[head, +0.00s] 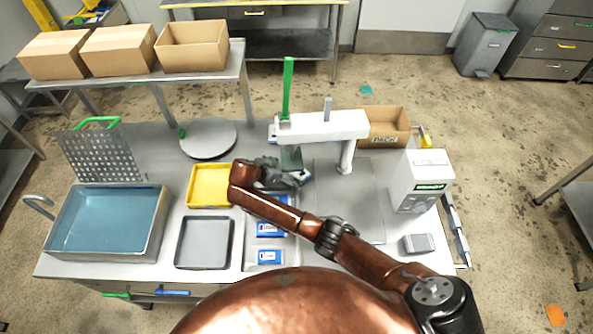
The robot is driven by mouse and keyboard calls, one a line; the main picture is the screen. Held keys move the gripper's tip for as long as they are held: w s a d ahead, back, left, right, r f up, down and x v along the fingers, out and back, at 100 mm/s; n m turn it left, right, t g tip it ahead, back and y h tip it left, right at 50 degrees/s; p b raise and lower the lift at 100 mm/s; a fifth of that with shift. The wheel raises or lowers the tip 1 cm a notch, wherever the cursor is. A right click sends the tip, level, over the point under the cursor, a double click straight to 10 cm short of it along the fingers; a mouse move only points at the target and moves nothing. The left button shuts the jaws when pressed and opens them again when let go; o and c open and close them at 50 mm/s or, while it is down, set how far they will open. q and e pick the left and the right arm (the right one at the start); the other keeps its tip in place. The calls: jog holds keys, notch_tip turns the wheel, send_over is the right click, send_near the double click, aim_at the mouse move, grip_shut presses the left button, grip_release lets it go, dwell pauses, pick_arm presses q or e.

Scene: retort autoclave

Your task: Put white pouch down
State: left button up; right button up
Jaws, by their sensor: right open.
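My right arm reaches in from the lower right across the steel table (165,262). Its gripper (296,180) is open over the middle of the table, below the white sealer-like machine (322,126). I cannot make out a plain white pouch; the arm and gripper hide part of this area. My left gripper is not in view.
A yellow tray (208,203), a grey tray (203,243) and a water basin (159,235) stand to the left. A round plate (209,139) is behind. A white box-shaped device (419,182) and an open carton (388,121) stand right. Bare table shows around the grey tray.

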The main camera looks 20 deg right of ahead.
jog(key=x, duration=0.3)
jog(key=shift+w+d, duration=0.1)
jog(key=c, duration=1.2)
jog(key=shift+r, duration=0.5)
jog(key=w+a+b, duration=0.1)
jog(key=a+b, duration=0.1)
jog(key=a, duration=0.2)
jog(key=w+a+b, duration=0.1)
jog(key=a+b, duration=0.1)
jog(key=a, duration=0.2)
jog(key=w+a+b, duration=0.1)
jog(key=a+b, duration=0.1)
jog(key=a, duration=0.2)
jog(key=shift+w+a, duration=0.3)
jog(key=shift+a, duration=0.1)
jog(key=shift+d+r+p, duration=0.1)
jog(key=shift+r+p, duration=0.8)
jog(key=shift+r, duration=6.1)
